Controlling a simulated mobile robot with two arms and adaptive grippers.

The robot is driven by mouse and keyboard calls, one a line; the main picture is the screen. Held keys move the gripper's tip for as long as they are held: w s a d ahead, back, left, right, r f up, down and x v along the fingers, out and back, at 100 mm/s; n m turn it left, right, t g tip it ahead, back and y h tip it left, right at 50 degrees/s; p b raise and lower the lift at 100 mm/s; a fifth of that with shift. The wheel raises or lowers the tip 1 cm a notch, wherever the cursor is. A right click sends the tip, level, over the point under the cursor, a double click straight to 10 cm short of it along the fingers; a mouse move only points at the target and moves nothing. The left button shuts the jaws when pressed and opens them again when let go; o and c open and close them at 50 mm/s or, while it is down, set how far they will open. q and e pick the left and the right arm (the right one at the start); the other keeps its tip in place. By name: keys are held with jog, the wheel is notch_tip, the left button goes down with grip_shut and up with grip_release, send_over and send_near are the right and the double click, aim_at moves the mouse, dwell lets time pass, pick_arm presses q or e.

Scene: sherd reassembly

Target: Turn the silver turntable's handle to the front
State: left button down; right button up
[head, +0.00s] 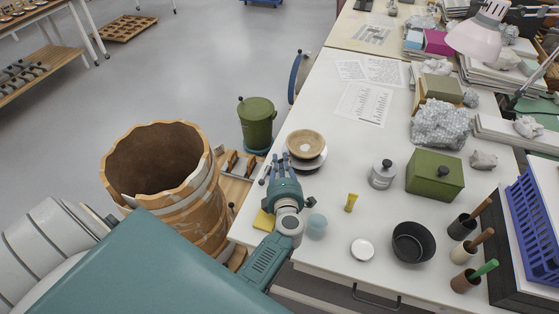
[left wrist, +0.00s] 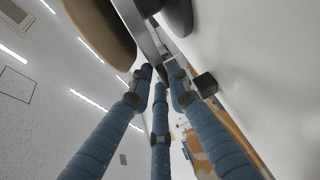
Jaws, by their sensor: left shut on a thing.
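The silver turntable (head: 318,163) stands at the left edge of the white table (head: 335,190). A tan bowl-shaped sherd piece (head: 305,143) sits on it and hides most of its disc. My left gripper (head: 281,165) reaches in from the front, its blue fingers against the near left side of the turntable. In the left wrist view the three fingers (left wrist: 160,78) are closed together at the silver rim (left wrist: 146,38), shut on the handle, which they largely hide. The tan piece (left wrist: 98,28) shows above them. My right gripper is not in view.
A yellow tube (head: 351,202), a grey lidded jar (head: 382,174), a white lid (head: 362,249) and a black bowl (head: 413,242) stand to the right. A green box (head: 434,175) is farther right. A large banded vessel (head: 165,180) stands left, off the table.

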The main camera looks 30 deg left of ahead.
pick_arm(q)
jog(key=shift+s+a+f, duration=0.1)
jog(key=shift+s+f, duration=0.1)
jog(key=shift+f, duration=0.1)
jog(key=c, duration=1.7)
grip_release()
jog(key=shift+w+r, duration=0.15)
